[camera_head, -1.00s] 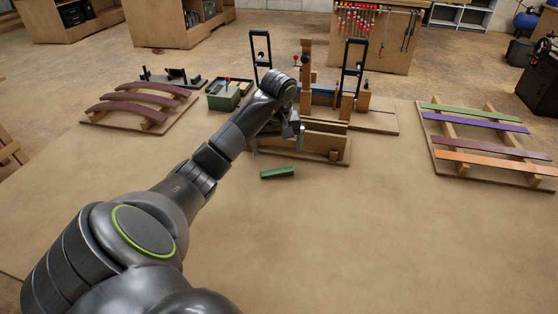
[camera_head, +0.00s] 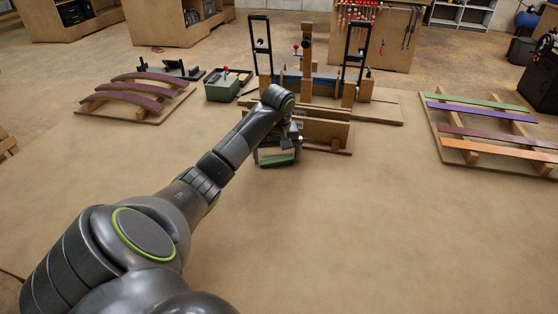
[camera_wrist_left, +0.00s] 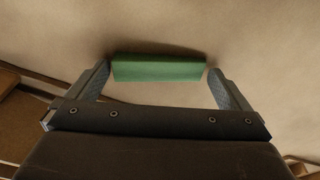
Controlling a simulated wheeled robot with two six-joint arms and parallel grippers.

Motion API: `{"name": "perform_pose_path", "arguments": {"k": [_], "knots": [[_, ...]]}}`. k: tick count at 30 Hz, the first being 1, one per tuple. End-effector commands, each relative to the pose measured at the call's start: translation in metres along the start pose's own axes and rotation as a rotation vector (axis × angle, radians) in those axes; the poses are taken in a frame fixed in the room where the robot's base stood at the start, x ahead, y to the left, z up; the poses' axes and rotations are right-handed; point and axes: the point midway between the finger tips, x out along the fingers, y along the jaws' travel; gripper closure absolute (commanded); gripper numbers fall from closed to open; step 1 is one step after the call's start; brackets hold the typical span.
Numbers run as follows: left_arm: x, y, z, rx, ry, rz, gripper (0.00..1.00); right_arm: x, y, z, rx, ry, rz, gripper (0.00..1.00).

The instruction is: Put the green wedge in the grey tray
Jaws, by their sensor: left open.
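The green wedge (camera_head: 277,161) lies on the brown table, just in front of the wooden press. My left gripper (camera_head: 278,155) is low over it, open, with one finger towards each end of the wedge. In the left wrist view, the wedge (camera_wrist_left: 158,69) lies crosswise between the tips of my left gripper (camera_wrist_left: 159,74), with a small gap at each end. A small dark grey tray (camera_head: 246,73) seems to stand behind the green box at the back left; its inside is hard to make out. My right gripper is not in view.
The wooden press (camera_head: 325,128) with black upright handles stands just behind my left gripper. A green box (camera_head: 221,91) with a red knob is at the back left. Curved strips (camera_head: 138,89) lie left, flat coloured strips (camera_head: 490,121) right. The front table is clear.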

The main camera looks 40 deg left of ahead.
Motion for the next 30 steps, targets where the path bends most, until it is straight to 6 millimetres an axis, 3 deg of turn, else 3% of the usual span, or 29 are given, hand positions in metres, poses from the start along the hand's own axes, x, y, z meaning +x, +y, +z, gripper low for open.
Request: {"name": "perform_pose_path", "arguments": {"k": [8,15,17,25,30], "knots": [[0.004,0.0,0.0,0.001,0.0,0.001,0.0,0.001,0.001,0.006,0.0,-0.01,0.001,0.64],[0.004,0.0,0.0,0.0,0.001,0.001,0.31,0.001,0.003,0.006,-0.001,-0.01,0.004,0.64],[0.004,0.0,0.0,0.001,0.001,0.001,0.35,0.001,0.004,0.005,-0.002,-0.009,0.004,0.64],[-0.004,0.0,-0.002,0.0,0.004,0.002,0.35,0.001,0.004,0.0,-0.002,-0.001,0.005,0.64],[-0.034,0.001,-0.007,0.001,0.007,0.003,0.35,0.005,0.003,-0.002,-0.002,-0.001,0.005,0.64]]}}
